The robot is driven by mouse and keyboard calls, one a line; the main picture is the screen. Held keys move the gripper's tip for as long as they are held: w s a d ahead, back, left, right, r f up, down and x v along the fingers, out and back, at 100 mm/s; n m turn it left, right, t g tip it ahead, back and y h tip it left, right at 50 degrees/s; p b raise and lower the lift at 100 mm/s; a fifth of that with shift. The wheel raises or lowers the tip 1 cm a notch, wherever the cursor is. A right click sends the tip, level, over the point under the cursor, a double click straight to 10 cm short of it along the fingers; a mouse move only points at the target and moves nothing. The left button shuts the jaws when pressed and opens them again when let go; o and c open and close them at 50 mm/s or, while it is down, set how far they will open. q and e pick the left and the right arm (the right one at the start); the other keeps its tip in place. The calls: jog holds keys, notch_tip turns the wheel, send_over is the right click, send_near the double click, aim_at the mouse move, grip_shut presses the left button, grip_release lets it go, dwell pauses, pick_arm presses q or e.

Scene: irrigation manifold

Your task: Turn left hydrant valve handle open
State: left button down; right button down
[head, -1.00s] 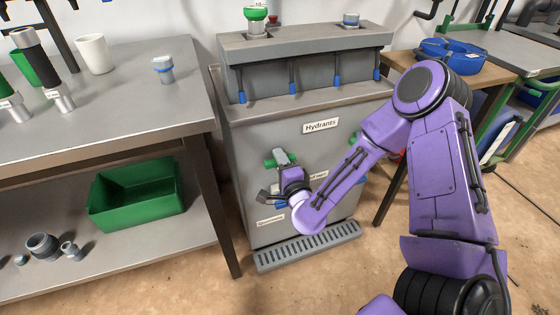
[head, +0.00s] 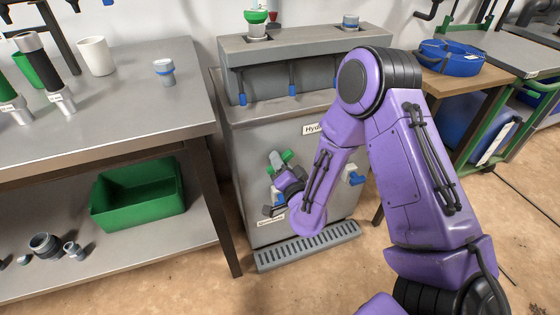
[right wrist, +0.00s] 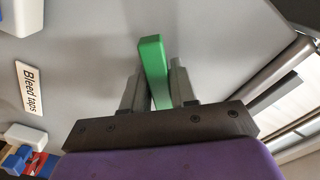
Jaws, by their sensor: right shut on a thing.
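The left valve's green handle (head: 287,156) is on the front of the grey hydrant cabinet (head: 245,140), partly hidden behind my right gripper (head: 278,164). In the right wrist view the green handle (right wrist: 152,60) stands between the two grey fingers of the right gripper (right wrist: 155,88). The gripper is shut on it. In the head view the handle looks slanted. The "Hydrants" label (head: 311,129) is partly covered by my right arm. My left gripper is in neither view.
A blue-handled valve (head: 353,178) is to the right on the same front. A grey drain grate (head: 308,246) lies at the cabinet's foot. A workbench (head: 130,118) with a green bin (head: 138,200) on its lower shelf stands to the left. A "Bleed taps" label (right wrist: 29,88) shows in the wrist view.

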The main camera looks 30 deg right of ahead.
jog(key=n+p, duration=0.1)
jog(key=n, duration=0.4)
jog(key=shift+n, duration=0.3)
jog(key=n, duration=0.4)
jog(key=shift+f+n+p, duration=0.1)
jog(key=shift+n+p, duration=0.2)
jog(key=shift+n, duration=0.1)
jog(key=c, duration=1)
grip_release()
jog(key=v, duration=1)
jog(key=shift+s+p, duration=0.3)
jog(key=shift+s, duration=0.05)
